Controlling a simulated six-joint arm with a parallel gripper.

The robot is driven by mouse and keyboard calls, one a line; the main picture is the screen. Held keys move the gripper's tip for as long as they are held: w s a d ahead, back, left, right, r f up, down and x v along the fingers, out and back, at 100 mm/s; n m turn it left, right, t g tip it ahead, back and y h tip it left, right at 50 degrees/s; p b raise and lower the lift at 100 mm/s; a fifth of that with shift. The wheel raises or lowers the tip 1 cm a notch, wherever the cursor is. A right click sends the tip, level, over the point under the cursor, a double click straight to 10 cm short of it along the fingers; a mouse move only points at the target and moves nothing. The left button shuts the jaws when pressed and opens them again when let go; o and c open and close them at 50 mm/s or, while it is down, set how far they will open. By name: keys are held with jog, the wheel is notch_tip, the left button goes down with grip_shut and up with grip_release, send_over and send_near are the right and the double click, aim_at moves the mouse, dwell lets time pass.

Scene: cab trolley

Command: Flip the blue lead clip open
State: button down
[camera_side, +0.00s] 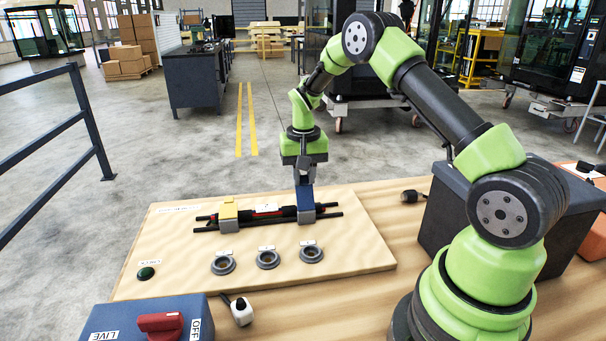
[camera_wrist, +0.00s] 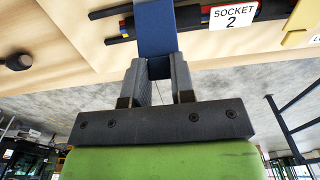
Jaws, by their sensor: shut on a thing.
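The blue lead clip (camera_side: 306,208) stands at the right part of a black cable bundle (camera_side: 282,214) on the wooden board. In the wrist view the blue clip (camera_wrist: 155,30) runs down from the top edge to between my fingers. My gripper (camera_side: 305,184) points down at the top of the blue clip. In the wrist view my gripper (camera_wrist: 158,75) is shut on the clip's blue part, one finger on each side. The clip's far end is cut off by the frame.
The board (camera_side: 350,257) carries several grey round sockets (camera_side: 267,259) in front of the cables and a green button (camera_side: 146,273) at left. A blue switch box with a red handle (camera_side: 160,323) and a white plug (camera_side: 241,311) stand at the front. A dark grey box (camera_side: 440,215) is at right.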

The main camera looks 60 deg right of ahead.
jog(key=shift+s+a+r+t+h, duration=0.35)
jog(key=shift+s+a+t+h, duration=0.2)
jog(key=shift+t+h, duration=0.4)
jog(key=c, duration=1)
grip_release()
jog(key=shift+o, duration=0.2)
jog(key=v, duration=1)
jog(key=shift+d, duration=0.15)
